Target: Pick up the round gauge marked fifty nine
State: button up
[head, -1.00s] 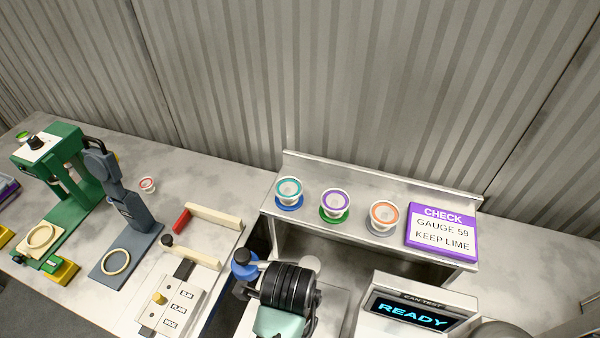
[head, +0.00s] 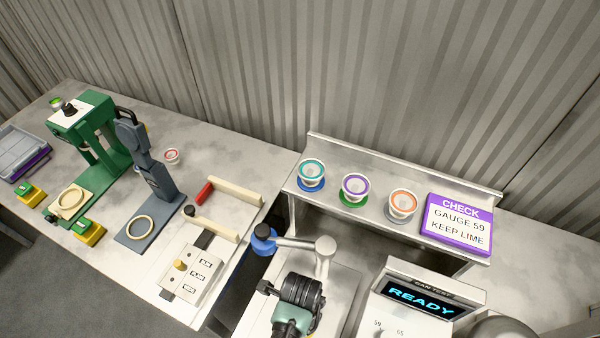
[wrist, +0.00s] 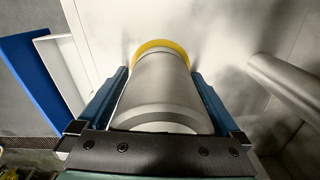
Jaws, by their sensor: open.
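My gripper (wrist: 160,75) is open in the wrist view, its two blue fingers on either side of a smooth grey metal cylinder (wrist: 157,92). The cylinder has a yellow ring (wrist: 160,44) at its far end. No number shows on it, so I cannot tell whether it is the gauge marked fifty nine. I cannot tell whether the fingers touch it. In the head view, small marks 59 and 65 (head: 388,328) show on a pale surface below the READY display (head: 420,299). My black ribbed arm part stands at the bottom middle and the gripper itself is not visible there.
A purple-edged sign (head: 457,225) reads CHECK, GAUGE 59, KEEP LIME. Several cups, including a purple-rimmed one (head: 355,188), stand on the shelf. A grey tube (wrist: 285,85) lies right of the gripper in the wrist view.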

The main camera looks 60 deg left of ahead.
jog(key=c, duration=1.5)
jog(key=shift+c, duration=0.2)
